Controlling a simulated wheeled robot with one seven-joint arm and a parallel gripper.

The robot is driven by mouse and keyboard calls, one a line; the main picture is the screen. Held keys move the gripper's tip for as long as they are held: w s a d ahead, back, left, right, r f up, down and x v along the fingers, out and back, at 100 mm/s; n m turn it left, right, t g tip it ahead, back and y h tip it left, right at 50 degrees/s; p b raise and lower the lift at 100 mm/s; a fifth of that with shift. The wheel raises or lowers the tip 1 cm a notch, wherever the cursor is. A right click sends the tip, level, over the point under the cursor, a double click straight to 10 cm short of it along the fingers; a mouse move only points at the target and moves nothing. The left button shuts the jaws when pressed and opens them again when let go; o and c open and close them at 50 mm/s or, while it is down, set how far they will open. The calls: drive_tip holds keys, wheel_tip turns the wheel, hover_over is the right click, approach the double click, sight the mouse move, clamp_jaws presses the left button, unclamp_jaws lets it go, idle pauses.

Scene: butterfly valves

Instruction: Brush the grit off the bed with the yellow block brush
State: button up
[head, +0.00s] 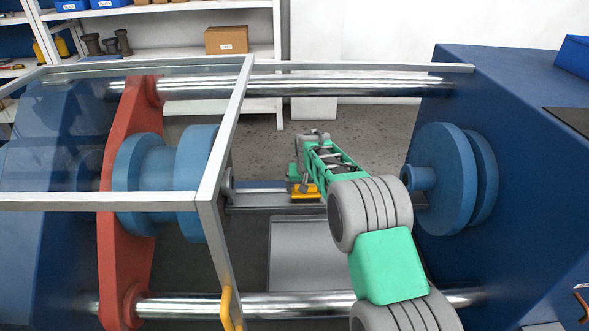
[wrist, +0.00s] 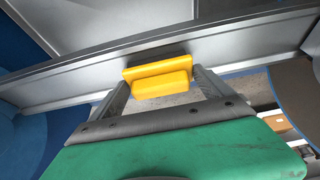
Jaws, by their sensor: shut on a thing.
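The yellow block brush (head: 305,192) is in the middle of the head view, under the end of my arm. In the wrist view the brush (wrist: 160,76) sits between the two fingers of my gripper (wrist: 163,88), which is shut on it. The grey metal bed (head: 265,205) runs across between the blue machine ends, and the brush is at it. The bed also shows in the wrist view (wrist: 90,72) as a grey channel beyond the brush. I cannot tell whether the bristles touch the bed. I cannot make out grit in either view.
A clear guard with a metal frame (head: 224,150) stands at left, with a yellow handle (head: 227,308). Steel bars (head: 300,86) cross above and in front (head: 290,305). A red plate (head: 128,200) and blue flanges (head: 447,180) flank the gap. A grey tray (head: 300,255) lies below.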

sight(297, 187)
drive_tip(key=shift+a, duration=1.6)
drive_tip(key=shift+d+r+p, duration=0.1)
drive_tip(key=shift+r+p, duration=2.3)
drive_tip(key=shift+r, duration=1.65)
drive_tip(key=shift+r, duration=0.1)
